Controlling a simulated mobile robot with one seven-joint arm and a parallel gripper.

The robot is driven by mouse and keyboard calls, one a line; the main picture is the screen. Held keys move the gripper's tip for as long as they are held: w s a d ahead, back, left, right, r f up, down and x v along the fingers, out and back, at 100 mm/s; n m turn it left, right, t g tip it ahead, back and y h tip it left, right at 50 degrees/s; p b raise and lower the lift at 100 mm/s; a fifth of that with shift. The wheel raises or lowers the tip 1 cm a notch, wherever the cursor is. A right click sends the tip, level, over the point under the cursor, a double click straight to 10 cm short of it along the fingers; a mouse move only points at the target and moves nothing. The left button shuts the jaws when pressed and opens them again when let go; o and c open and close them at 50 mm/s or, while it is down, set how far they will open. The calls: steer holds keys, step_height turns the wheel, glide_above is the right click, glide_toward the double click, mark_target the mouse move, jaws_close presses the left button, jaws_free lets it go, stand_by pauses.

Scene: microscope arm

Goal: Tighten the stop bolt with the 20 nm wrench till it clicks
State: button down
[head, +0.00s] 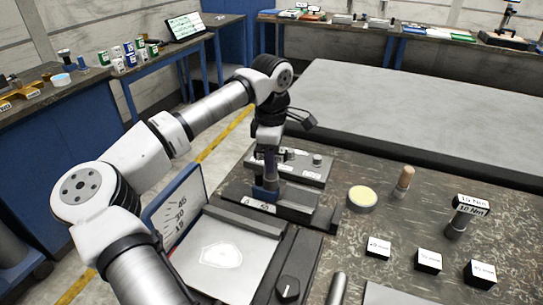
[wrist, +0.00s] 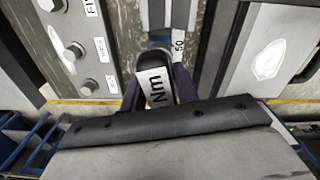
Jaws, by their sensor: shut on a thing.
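My gripper (head: 266,188) is low over the fixture on the dark bench. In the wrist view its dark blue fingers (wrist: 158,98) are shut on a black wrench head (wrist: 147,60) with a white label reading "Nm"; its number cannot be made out. The wrench is mostly hidden by my gripper in the head view. A grey plate (wrist: 85,25) with several bolt heads and small labels lies left of the wrench in the wrist view. It also shows behind my gripper in the head view (head: 312,172). Which bolt is the stop bolt cannot be told.
A wrench labelled "10 Nm" (head: 457,222) stands at right. Black blocks with white labels (head: 428,260), a yellow-topped round tin (head: 362,197) and a wooden-handled tool (head: 404,181) are on the bench. A blue scale panel (head: 176,212) stands left of the fixture.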

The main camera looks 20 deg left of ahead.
steer(key=shift+m, duration=1.2)
steer(key=shift+m, duration=1.1)
steer(key=shift+r+n, duration=0.1)
steer(key=shift+n, duration=0.3)
steer(key=shift+r+p, duration=2)
steer(key=shift+r, duration=0.95)
